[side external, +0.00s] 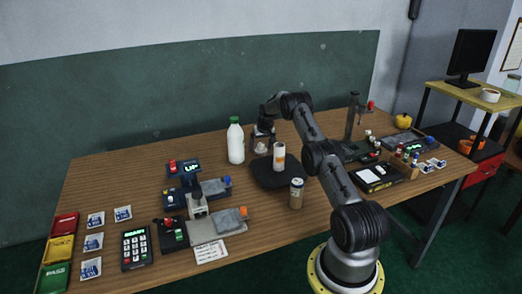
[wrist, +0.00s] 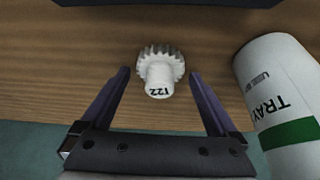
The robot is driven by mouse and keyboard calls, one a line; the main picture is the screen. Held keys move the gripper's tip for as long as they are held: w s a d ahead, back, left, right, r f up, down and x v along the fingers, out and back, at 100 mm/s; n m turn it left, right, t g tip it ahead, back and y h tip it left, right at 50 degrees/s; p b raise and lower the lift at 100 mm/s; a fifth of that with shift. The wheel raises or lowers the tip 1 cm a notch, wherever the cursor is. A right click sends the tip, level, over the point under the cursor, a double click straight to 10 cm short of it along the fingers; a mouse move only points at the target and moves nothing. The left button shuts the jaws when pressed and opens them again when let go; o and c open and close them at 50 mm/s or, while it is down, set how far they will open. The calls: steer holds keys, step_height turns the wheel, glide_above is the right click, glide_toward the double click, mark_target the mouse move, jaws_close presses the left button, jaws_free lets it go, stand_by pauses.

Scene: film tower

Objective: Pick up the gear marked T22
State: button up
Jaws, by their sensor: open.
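The gear marked T22 (wrist: 160,68) is white, with a toothed rim and a hub carrying the dark mark. In the wrist view it lies on the brown wooden table, between and slightly beyond the fingertips. My gripper (wrist: 160,77) is open, with one finger on each side of the gear and clear gaps to both. In the side external view my gripper (side external: 263,138) is low over the back of the table, right of the white bottle. The gear cannot be made out clearly there.
A white bottle with a green cap (side external: 235,142) stands close left of my gripper; a white container with a green band (wrist: 280,95) is close right in the wrist view. A dark pad (side external: 273,177) holds a white-and-orange cylinder (side external: 279,157). A can (side external: 296,194) stands nearer the front.

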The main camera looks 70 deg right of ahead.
steer(key=shift+r, duration=0.1)
steer(key=c, duration=1.5)
